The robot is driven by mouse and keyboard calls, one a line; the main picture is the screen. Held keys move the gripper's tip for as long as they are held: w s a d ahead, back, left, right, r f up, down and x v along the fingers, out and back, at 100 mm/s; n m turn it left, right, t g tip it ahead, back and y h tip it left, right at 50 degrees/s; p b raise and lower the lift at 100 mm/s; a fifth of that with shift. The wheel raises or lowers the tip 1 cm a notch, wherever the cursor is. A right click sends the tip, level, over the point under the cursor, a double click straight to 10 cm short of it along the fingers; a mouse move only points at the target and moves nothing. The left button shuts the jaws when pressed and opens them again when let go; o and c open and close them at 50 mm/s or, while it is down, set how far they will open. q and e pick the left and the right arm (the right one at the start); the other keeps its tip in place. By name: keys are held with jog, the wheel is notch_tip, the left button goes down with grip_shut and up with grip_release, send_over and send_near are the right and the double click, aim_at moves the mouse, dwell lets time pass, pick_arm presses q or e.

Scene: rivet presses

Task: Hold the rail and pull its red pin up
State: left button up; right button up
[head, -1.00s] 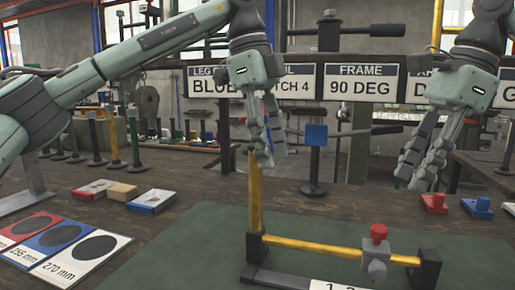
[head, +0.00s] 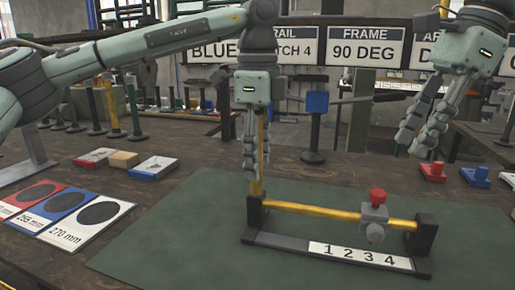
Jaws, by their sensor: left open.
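The rail (head: 315,211) is a yellow horizontal bar between two dark end blocks on a dark base with a plate reading 1 2 3 4. A grey slider block (head: 374,229) sits toward its right end, with the red pin (head: 378,195) standing out of its top. A yellow post (head: 257,187) rises upright from the left end. My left gripper (head: 251,176) is open and points down at this post, hiding part of it; I cannot tell whether they touch. My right gripper (head: 416,150) is open and empty, above and behind the slider, apart from the pin.
The green mat (head: 190,240) is clear to the left of the rail. Size cards (head: 85,228) lie at the left. Small red (head: 432,173) and blue (head: 476,176) blocks stand at the right. A blue-topped stand (head: 316,130) is behind the rail.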

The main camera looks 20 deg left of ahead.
pick_arm(q)
jog(key=shift+c, duration=0.4)
grip_shut()
pick_arm(e)
jog(key=shift+o, duration=0.4)
jog(key=shift+o, duration=1)
jog(key=n+g+y, duration=0.2)
jog(key=g+y, duration=0.2)
jog(key=y, duration=0.2)
send_near(379, 191)
jog(key=s+a, duration=0.1)
jog(key=s+a+f, duration=0.1)
jog(key=shift+s+a+f, duration=0.2)
jog(key=shift+a+f, duration=0.1)
jog(key=w+d+f+m+y, duration=0.1)
jog(key=w+d+f+y, duration=0.1)
jog(key=d+f+y, duration=0.35)
jog(key=shift+y, duration=0.95)
jog(key=x, duration=0.7)
jog(key=r+x, duration=0.1)
jog(key=x, duration=0.2)
jog(key=shift+s+a+r, duration=0.15)
jog(key=shift+a, duration=0.25)
